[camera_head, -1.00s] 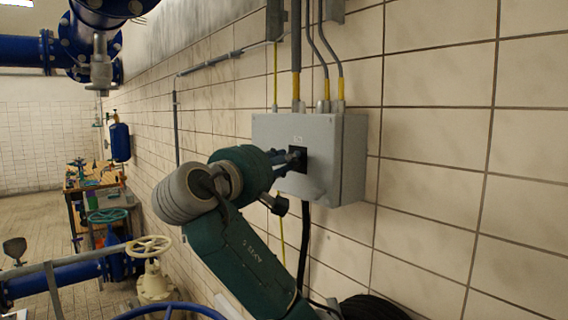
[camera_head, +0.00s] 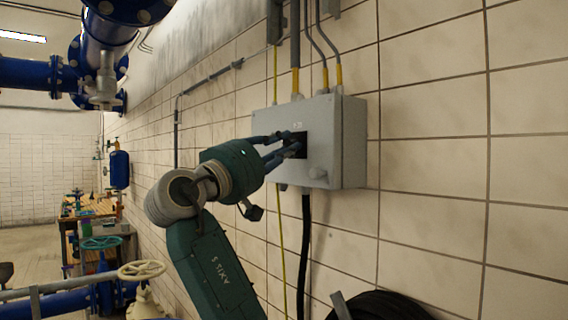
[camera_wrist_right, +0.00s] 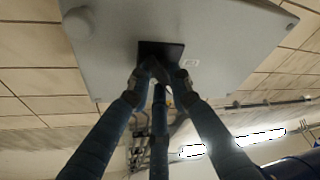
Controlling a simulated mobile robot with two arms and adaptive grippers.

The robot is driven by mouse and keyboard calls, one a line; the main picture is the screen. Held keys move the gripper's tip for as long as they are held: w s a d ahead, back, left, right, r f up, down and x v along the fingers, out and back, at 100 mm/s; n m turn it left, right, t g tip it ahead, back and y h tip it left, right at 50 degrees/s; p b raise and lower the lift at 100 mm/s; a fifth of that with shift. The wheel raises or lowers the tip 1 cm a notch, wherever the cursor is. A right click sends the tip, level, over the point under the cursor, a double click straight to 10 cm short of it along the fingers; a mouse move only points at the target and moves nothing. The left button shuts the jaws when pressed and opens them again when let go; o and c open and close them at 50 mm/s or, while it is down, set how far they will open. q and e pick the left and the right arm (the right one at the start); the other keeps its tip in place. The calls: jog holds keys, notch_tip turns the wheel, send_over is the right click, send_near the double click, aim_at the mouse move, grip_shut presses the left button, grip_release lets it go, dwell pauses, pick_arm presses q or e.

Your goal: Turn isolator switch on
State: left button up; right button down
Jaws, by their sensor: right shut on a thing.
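The isolator switch is a grey wall box (camera_head: 348,145) with a black square switch plate (camera_head: 303,152) on its front. In the right wrist view the box front (camera_wrist_right: 235,30) fills the top, with the black plate (camera_wrist_right: 175,49) near the middle. My right gripper (camera_head: 293,142) reaches the plate from the left. Its dark fingers close together at the switch, which also shows in the right wrist view (camera_wrist_right: 158,68). The fingertips hide the switch knob, so its turned position cannot be told. My left gripper is in neither view.
Conduits (camera_head: 295,50) enter the box top, and a black cable (camera_head: 305,250) hangs below. A coiled black hose (camera_head: 380,306) is at the lower right. A cream handwheel (camera_head: 141,270) and blue pipes are at the left. The tiled wall right of the box is bare.

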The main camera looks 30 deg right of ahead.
jog(key=m, duration=0.1)
jog(key=m+g+h+b, duration=0.1)
jog(key=m, duration=0.1)
jog(key=m+g, duration=0.1)
jog(key=m, duration=0.1)
jog(key=shift+f, duration=0.25)
jog(key=shift+w+m+g+h, duration=0.1)
jog(key=shift+m+g+h, duration=0.15)
jog(key=shift+m+g, duration=0.9)
jog(key=shift+w+m+g+h, duration=0.1)
jog(key=shift+m+g+h, duration=0.3)
jog(key=shift+m, duration=1.35)
jog(key=shift+f, duration=0.1)
jog(key=c, duration=1.7)
grip_release()
jog(key=shift+s, duration=0.1)
jog(key=shift+o, duration=0.2)
jog(key=shift+a, duration=0.1)
jog(key=shift+a, duration=0.1)
jog(key=w+v, duration=0.1)
jog(key=v, duration=1)
jog(key=shift+s+a, duration=0.45)
jog(key=shift+a, duration=0.05)
